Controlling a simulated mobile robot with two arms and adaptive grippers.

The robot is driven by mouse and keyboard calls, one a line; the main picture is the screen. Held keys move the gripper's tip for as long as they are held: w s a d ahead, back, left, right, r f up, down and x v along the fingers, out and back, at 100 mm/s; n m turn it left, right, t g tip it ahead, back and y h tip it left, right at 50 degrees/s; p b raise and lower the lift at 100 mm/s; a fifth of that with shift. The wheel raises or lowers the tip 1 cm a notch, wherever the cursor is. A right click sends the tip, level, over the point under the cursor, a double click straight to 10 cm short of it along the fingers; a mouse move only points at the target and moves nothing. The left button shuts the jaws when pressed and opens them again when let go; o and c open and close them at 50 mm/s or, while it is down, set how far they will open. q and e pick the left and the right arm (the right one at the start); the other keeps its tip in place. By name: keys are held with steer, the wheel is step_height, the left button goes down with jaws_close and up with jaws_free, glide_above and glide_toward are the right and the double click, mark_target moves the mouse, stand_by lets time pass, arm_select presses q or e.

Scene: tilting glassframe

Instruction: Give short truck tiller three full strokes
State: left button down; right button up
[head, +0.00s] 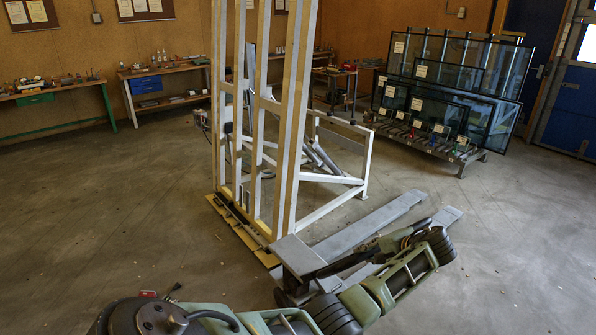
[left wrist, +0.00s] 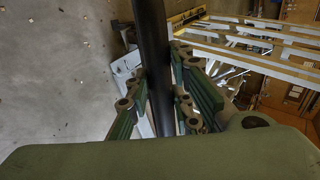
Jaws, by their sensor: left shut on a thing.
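The short truck (head: 297,255) is a low grey pallet truck on the floor in the middle of the head view. Its two grey forks (head: 372,224) reach back and right beside the tall frame. Its tiller (head: 345,261) is a dark bar slanting up to the right from the truck's near end. My left gripper (head: 392,241) is at the tiller's upper end. In the left wrist view, the black tiller bar (left wrist: 154,65) runs between the green-grey fingers (left wrist: 160,95), which are shut on it. The wrist partly hides the tiller's end. My right gripper is not in view.
A tall white and wooden tilting frame (head: 287,130) stands just behind the truck. A rack of glass panes (head: 453,75) stands at the back right. Workbenches (head: 165,71) line the back wall. The floor at right is clear.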

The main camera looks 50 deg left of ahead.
arm_select(q)
steer(key=shift+s+d+f, duration=0.1)
steer(key=shift+d+f, duration=0.65)
steer(key=shift+d, duration=0.25)
steer(key=s+d+f+b, duration=0.1)
steer(key=d+f+b, duration=0.3)
steer(key=d+f, duration=0.4)
steer(key=shift+d+b, duration=0.4)
steer(key=shift+d, duration=0.1)
steer(key=shift+f, duration=0.15)
